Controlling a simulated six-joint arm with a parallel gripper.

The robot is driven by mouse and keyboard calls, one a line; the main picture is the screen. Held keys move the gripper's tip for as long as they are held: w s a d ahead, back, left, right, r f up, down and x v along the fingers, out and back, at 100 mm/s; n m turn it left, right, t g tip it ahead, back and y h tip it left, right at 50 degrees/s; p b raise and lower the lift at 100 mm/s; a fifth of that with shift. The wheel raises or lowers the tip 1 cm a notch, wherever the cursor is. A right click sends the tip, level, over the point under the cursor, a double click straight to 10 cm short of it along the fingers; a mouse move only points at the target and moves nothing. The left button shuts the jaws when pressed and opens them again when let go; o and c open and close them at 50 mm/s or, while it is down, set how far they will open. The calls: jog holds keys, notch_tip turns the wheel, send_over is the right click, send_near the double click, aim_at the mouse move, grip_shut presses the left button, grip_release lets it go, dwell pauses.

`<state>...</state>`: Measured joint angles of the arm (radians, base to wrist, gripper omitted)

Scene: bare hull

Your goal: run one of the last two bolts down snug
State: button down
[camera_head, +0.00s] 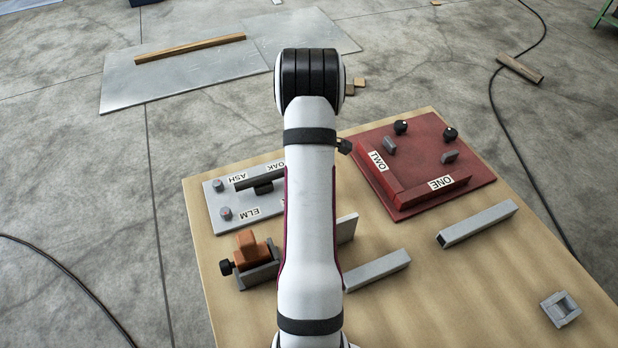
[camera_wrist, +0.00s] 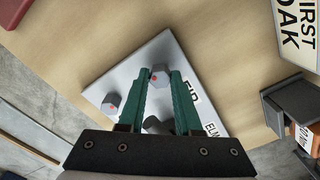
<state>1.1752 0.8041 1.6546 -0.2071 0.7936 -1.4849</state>
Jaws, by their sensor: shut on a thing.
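The FIR label (camera_wrist: 190,95) is right beside the right finger. Another bolt (camera_wrist: 110,103) stands left of the fingers.
A red fixture (camera_head: 405,207) with labels TWO and ONE stands at the back right. An orange block (camera_head: 251,247) sits in a grey holder at the front left. Grey bars (camera_head: 478,223) and a hollow square block (camera_head: 560,309) lie right. A FIRST OAK sign (camera_wrist: 297,30) stands nearby.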

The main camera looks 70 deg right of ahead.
jog(key=m, duration=1.8)
jog(key=shift+w, duration=0.1)
jog(key=m, duration=0.5)
jog(key=shift+m, duration=0.7)
jog(key=c, duration=0.6)
grip_release()
